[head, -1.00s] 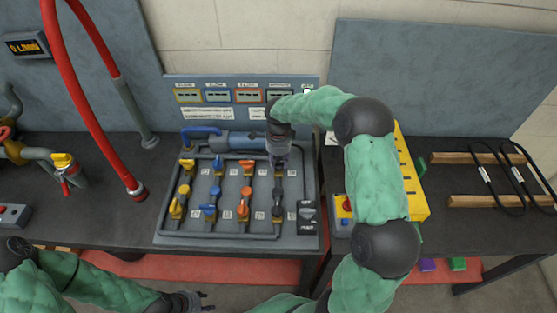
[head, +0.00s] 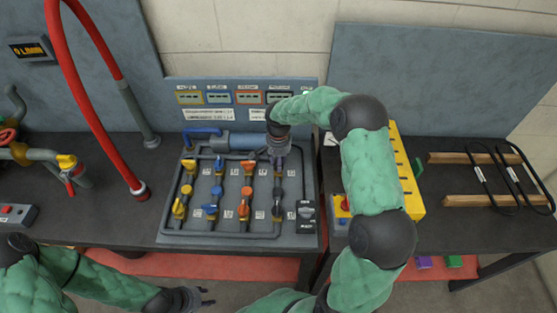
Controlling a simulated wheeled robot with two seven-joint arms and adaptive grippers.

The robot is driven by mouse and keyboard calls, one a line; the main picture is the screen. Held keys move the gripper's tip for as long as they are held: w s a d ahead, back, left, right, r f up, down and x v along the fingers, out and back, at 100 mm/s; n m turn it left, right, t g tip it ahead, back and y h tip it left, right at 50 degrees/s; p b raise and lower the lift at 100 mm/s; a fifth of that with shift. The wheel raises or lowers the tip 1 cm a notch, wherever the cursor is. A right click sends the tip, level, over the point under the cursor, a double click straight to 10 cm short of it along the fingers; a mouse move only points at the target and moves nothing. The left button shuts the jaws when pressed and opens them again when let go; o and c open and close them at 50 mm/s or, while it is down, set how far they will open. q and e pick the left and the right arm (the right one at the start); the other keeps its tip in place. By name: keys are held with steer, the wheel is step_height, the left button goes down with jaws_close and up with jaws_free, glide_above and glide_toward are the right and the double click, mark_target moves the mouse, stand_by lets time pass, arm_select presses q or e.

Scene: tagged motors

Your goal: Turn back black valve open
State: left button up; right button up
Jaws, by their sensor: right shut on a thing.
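The valve panel (head: 225,228) lies on the dark table with two rows of valves: yellow, blue, orange and black from left to right. The back black valve (head: 278,167) is at the right end of the back row, mostly hidden under my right gripper. My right gripper (head: 278,158) points down and is shut on that valve's handle. The exact handle angle is hard to tell. The front black valve (head: 277,198) stands nearer to me in the same column. My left gripper (head: 205,296) is open and empty, low in front of the table.
A labelled back board (head: 220,114) and a blue-grey cylinder (head: 242,141) stand behind the valves. A black switch box (head: 306,215) is at the panel's right. A yellow box (head: 410,190) lies beyond my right arm. A red hose (head: 80,110) arches at left.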

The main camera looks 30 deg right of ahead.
steer(key=shift+w+r+n+p, duration=0.15)
steer(key=shift+n+p, duration=0.4)
steer(key=shift+n, duration=1.65)
steer(key=o, duration=1.1)
step_height(320, 180, up, 12)
steer(key=shift+f, duration=0.1)
